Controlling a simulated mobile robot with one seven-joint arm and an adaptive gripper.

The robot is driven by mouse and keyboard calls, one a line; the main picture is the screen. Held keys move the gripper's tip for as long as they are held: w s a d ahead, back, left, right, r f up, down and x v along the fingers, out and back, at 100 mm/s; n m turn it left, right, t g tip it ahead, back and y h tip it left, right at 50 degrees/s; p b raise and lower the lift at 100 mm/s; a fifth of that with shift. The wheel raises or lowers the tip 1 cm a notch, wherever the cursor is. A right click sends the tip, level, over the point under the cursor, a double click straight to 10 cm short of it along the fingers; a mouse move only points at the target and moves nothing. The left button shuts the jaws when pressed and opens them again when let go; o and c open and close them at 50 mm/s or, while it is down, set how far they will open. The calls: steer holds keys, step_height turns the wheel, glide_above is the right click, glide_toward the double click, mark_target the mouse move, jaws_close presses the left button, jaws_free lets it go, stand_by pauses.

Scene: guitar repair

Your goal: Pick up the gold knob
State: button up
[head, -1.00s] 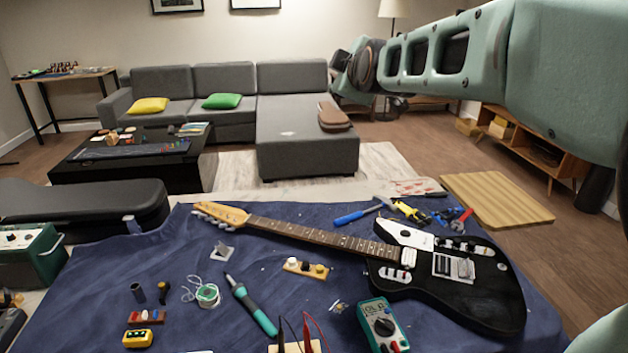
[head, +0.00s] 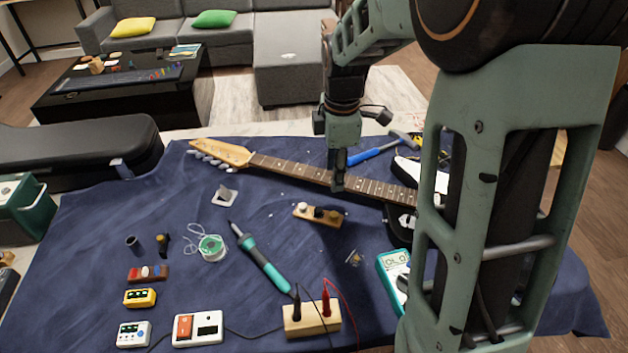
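A small wooden block (head: 317,222) lies on the blue cloth in the head view with a row of knobs on it. A white knob (head: 303,207) is at its left end and a dark knob (head: 319,211) is in the middle. The gold knob (head: 334,216) appears to be at the right end. My gripper (head: 338,184) points down in front of the guitar neck in the picture, just above the gold knob's place in view. Its fingers are seen edge-on, so the gap between them does not show. I see nothing held.
The guitar neck (head: 283,171) runs behind the block; my arm hides most of the guitar body. A teal soldering iron (head: 262,258), a solder spool (head: 212,247) and a wooden stand with probes (head: 312,320) lie nearer. A multimeter (head: 392,268) is partly hidden at right.

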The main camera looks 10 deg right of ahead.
steer(key=s+f+g, duration=0.1)
steer(key=f, duration=0.1)
glide_above(334, 214)
steer(key=f+b, duration=0.1)
steer(key=f, duration=0.3)
steer(key=shift+s+f, duration=0.2)
steer(key=f, duration=0.5)
steer(key=shift+w+f+b, duration=0.2)
steer(key=shift+f+b, duration=0.1)
steer(key=shift+b, duration=0.1)
steer(key=c, duration=0.8)
